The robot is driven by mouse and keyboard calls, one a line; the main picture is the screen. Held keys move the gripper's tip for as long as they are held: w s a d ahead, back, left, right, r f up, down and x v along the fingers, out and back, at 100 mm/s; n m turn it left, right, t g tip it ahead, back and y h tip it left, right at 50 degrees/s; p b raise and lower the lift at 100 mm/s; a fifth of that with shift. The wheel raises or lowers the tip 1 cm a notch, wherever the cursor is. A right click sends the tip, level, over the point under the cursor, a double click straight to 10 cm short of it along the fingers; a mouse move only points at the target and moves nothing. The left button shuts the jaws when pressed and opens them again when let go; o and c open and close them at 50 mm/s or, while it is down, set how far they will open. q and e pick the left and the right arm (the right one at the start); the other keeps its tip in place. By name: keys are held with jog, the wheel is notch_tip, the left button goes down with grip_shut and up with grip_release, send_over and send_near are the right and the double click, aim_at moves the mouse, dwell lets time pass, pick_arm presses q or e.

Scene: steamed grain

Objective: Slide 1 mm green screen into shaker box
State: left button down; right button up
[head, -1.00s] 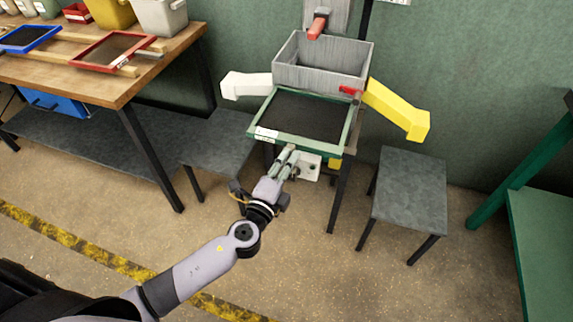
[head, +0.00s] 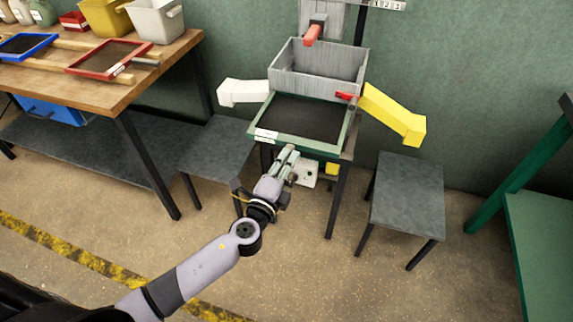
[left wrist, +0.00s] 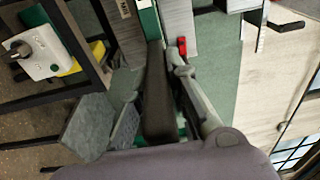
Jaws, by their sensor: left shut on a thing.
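The green-framed screen (head: 296,144) with dark mesh lies flat at the front of the grey shaker box (head: 318,81). Its far edge is at or under the box's front wall; how far in it sits is hidden. A white label is on its front left corner. My left gripper (head: 289,158) is at the middle of the screen's front edge, shut on its handle. In the left wrist view, a dark bar (left wrist: 157,95) sits between the fingers, with part of the green frame (left wrist: 149,22) beyond. My right gripper is not in view.
A white chute (head: 243,92) sticks out left of the box and a yellow chute (head: 393,114) right. Grey stools (head: 408,190) stand below both. A red-framed screen (head: 107,58) and a blue-framed screen (head: 25,46) lie on the wooden bench (head: 115,92) at left.

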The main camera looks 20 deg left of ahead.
aim_at(294, 146)
pick_arm(q)
jog(key=shift+w+r, duration=0.1)
jog(key=shift+w, duration=0.55)
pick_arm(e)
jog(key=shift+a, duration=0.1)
pick_arm(q)
jog(key=shift+w, duration=0.15)
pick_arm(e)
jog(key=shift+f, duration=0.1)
pick_arm(q)
jog(key=shift+w+b, duration=0.55)
jog(key=shift+w, duration=1.7)
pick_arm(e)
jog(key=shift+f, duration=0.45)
pick_arm(q)
jog(key=shift+w+d, duration=0.1)
jog(key=shift+w, duration=0.05)
jog(key=shift+w, duration=0.6)
jog(key=shift+w+b, duration=0.75)
jog(key=shift+w, duration=1.1)
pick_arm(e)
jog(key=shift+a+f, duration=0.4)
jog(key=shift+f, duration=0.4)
pick_arm(q)
jog(key=shift+d, duration=0.1)
